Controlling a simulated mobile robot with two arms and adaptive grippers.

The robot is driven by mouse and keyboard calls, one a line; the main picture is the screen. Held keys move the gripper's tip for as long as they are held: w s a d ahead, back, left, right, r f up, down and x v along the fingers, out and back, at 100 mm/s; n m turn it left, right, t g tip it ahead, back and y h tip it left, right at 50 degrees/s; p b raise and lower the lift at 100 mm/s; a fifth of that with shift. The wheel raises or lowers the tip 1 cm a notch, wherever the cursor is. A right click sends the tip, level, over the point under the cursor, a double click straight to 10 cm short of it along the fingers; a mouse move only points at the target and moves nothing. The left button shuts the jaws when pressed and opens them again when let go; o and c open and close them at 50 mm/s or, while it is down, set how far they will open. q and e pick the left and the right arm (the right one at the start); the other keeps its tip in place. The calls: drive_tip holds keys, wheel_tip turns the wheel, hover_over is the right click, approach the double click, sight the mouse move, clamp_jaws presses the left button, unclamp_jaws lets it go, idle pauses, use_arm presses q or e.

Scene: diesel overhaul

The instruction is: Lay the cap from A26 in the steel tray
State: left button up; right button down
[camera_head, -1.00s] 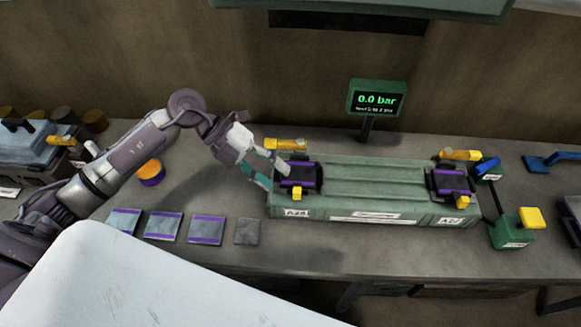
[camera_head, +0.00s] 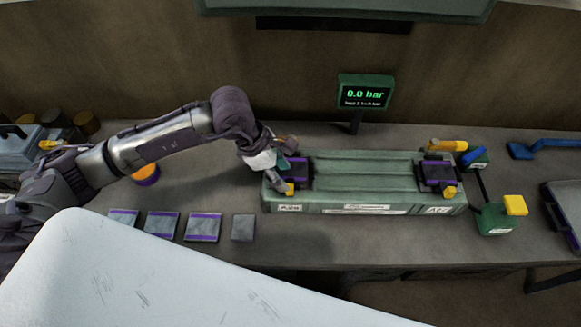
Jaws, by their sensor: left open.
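A dark cap with purple edges (camera_head: 297,171) sits on the left end of the long green block (camera_head: 365,170), above a label that seems to read A26 (camera_head: 290,208). My left gripper (camera_head: 272,176) is open at the left side of this cap, with nothing seen between its fingers. Its lower finger is close to the front yellow piece (camera_head: 290,189); I cannot tell if they touch. The gripper and wrist hide the cap's left edge and the back yellow piece. A grey tray (camera_head: 549,205), perhaps the steel one, is cut off at the right edge. My right gripper is not in view.
A similar cap (camera_head: 437,173) sits on the block's right end. A green stand with a yellow top (camera_head: 496,215) is right of the block. Several flat plates (camera_head: 203,227) lie in front on the left. A display reading 0.0 bar (camera_head: 365,94) stands behind.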

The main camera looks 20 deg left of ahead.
sight(290, 173)
use_arm(q)
drive_tip(key=p+x, duration=0.2)
drive_tip(key=x, duration=0.3)
drive_tip(key=shift+s+f+p, duration=0.1)
drive_tip(key=shift+f+p, duration=0.15)
drive_tip(key=shift+p, duration=0.15)
drive_tip(key=shift+d+f, duration=0.1)
drive_tip(key=shift+f, duration=0.15)
clamp_jaws()
